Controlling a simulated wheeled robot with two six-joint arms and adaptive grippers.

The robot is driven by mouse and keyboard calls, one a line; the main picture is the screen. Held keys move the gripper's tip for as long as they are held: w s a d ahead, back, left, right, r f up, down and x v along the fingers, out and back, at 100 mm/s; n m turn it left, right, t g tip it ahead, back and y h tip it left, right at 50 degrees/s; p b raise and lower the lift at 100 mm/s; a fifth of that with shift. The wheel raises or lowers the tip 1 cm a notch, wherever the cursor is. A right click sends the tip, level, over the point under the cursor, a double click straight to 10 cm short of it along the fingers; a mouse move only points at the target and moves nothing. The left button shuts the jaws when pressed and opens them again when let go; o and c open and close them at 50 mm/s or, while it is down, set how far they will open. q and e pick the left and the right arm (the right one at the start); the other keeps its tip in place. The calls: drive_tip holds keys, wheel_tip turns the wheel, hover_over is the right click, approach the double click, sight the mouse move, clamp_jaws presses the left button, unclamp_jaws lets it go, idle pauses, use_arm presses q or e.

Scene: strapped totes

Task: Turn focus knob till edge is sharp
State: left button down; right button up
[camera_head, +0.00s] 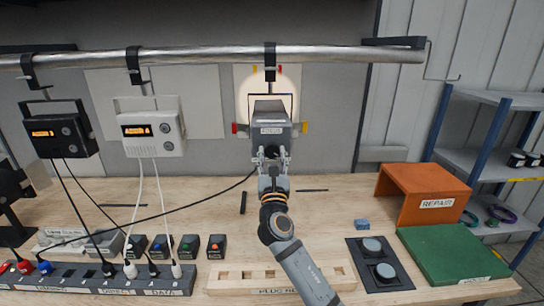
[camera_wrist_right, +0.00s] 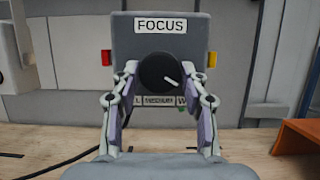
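The grey projector box (camera_head: 270,130) hangs from the overhead rail at the centre of the head view. In the right wrist view its face bears a FOCUS label (camera_wrist_right: 160,26) and a round black focus knob (camera_wrist_right: 160,72). The knob's white pointer slants to the lower right. My right gripper (camera_head: 271,155) is at the box; in the wrist view its fingertips (camera_wrist_right: 160,68) lie against both sides of the knob, shut on it. A pale round light spot (camera_head: 250,90) shows on the panel behind, partly hidden by the box.
Two display units (camera_head: 60,130) (camera_head: 150,130) hang at the left, with cables running to a power strip (camera_head: 70,275). A plug rest (camera_head: 280,277), black pad with round buttons (camera_head: 380,262), orange REPAIR box (camera_head: 425,190) and green board (camera_head: 450,252) occupy the bench.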

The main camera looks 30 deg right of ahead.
drive_tip(key=c, duration=0.4)
drive_tip(key=shift+o, duration=0.2)
drive_tip(key=m+b, duration=0.1)
drive_tip(key=m+g+h, duration=0.1)
drive_tip(key=m, duration=0.1)
drive_tip(key=shift+a+f+h+b, duration=0.1)
drive_tip(key=shift+f+h+b, duration=0.15)
drive_tip(key=shift+h+b, duration=0.1)
drive_tip(key=m, duration=0.1)
drive_tip(key=m+g, duration=0.1)
drive_tip(key=m, duration=0.1)
drive_tip(key=shift+w+r+h+b, duration=0.1)
drive_tip(key=shift+r+h+b, duration=0.1)
drive_tip(key=shift+h+b, duration=0.15)
drive_tip(key=o, duration=1.1)
drive_tip(key=shift+r, duration=0.1)
drive_tip(key=shift+a, duration=0.1)
